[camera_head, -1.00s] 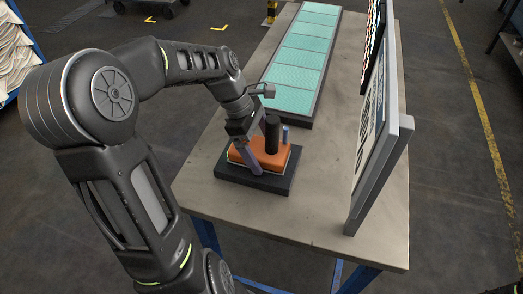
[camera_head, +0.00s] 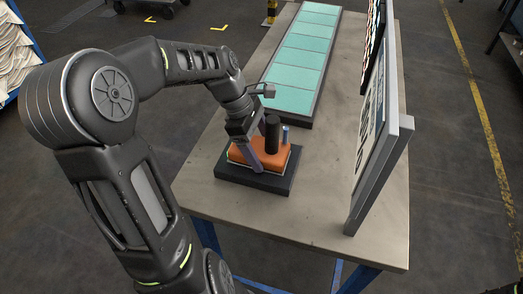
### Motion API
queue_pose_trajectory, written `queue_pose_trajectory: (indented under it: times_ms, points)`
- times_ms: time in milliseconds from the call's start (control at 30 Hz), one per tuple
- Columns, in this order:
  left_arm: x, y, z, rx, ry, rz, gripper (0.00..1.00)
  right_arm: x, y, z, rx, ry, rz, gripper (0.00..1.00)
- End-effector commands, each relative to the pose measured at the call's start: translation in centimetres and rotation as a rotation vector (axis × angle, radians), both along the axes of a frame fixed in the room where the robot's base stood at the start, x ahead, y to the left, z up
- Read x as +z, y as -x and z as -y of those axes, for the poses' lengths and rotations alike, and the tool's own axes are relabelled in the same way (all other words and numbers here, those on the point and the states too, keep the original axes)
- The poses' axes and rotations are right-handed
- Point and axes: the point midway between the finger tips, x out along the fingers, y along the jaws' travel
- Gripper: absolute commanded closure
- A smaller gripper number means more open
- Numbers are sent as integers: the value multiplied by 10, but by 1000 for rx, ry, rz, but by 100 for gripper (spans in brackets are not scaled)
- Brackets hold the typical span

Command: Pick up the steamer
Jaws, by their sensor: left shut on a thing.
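The steamer (camera_head: 240,156) is an orange body with a black upright cylinder (camera_head: 273,136) and a small blue part beside it. It sits on a dark square base (camera_head: 232,174) near the left edge of the table. My left gripper (camera_head: 262,158) reaches down over the steamer from above and is shut on it. One purple-grey finger shows in front of the orange body; the other finger is mostly hidden. The steamer still rests on the base. My right gripper is not in view.
The grey table (camera_head: 300,215) has clear room to the right of and in front of the base. A long tray of pale green panels (camera_head: 303,50) lies at the back. An upright framed board (camera_head: 378,150) stands along the right side.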

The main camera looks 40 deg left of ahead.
Motion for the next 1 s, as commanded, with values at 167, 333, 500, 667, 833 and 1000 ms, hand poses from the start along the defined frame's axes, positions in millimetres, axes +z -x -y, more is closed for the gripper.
queue_pose_trajectory:
  times_ms: [167,333,500,667,833,1000]
  points:
    - [2,-1,0,0,0,2,95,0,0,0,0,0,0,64]
    - [4,-1,0,-1,-1,3,95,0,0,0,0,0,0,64]
    - [18,-2,0,0,-2,5,95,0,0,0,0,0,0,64]
    - [42,-2,0,-1,-4,7,95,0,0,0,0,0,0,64]
    - [72,-2,0,-1,-3,8,95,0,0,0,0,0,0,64]
    - [94,-2,0,0,-1,6,95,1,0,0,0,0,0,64]
